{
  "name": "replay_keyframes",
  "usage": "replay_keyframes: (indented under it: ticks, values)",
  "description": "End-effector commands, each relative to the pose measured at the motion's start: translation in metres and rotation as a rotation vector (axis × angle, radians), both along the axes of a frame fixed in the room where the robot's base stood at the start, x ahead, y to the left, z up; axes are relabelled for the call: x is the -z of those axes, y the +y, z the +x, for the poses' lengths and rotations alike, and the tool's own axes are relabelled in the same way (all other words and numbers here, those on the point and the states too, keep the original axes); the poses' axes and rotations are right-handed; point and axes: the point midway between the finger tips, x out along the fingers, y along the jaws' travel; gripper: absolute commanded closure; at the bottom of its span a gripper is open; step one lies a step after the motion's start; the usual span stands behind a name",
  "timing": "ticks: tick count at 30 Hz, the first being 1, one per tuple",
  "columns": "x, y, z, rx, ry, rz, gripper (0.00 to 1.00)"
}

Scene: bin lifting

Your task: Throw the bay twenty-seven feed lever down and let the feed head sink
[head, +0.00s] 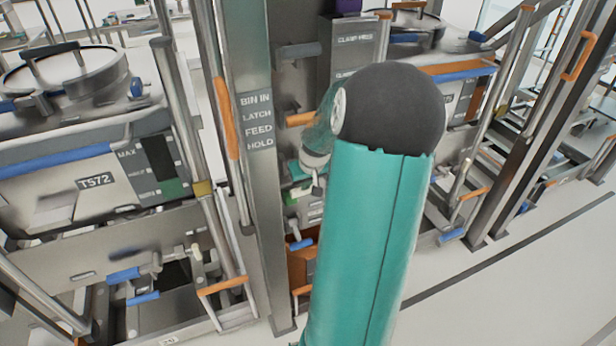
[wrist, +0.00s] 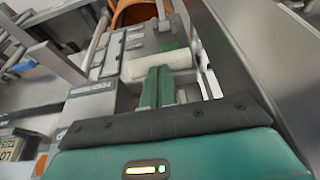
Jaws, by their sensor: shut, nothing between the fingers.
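A tall grey post (head: 262,190) in the head view carries the stacked words BIN IN, LATCH, FEED and HOLD. Just right of it are a grey handle (head: 298,50), an orange handle (head: 300,118) and a blue handle (head: 301,243). I cannot tell which is the feed lever, and no bay number is readable. The feed head cannot be made out. My teal arm hides much of this bay in the head view. In the wrist view my gripper (wrist: 158,86) has green fingers, shut and empty, in front of a grey labelled panel (wrist: 100,88).
A metal bin marked T572 (head: 97,181) with a round lid stands in the left bay. Another lidded bin (head: 410,40) stands behind my arm at the right. Steel uprights with orange and blue handles crowd both sides. Pale floor (head: 530,280) is clear at lower right.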

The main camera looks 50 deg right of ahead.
Motion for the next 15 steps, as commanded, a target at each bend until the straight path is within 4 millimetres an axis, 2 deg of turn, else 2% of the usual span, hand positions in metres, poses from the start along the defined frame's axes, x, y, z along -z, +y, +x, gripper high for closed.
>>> replay_keyframes:
  ticks: [11, 15]
  values:
    - [0.003, 0.0, 0.001, 0.001, 0.0, 0.0, 1.0]
    - [0.016, 0.001, 0.0, 0.0, 0.002, 0.004, 1.0]
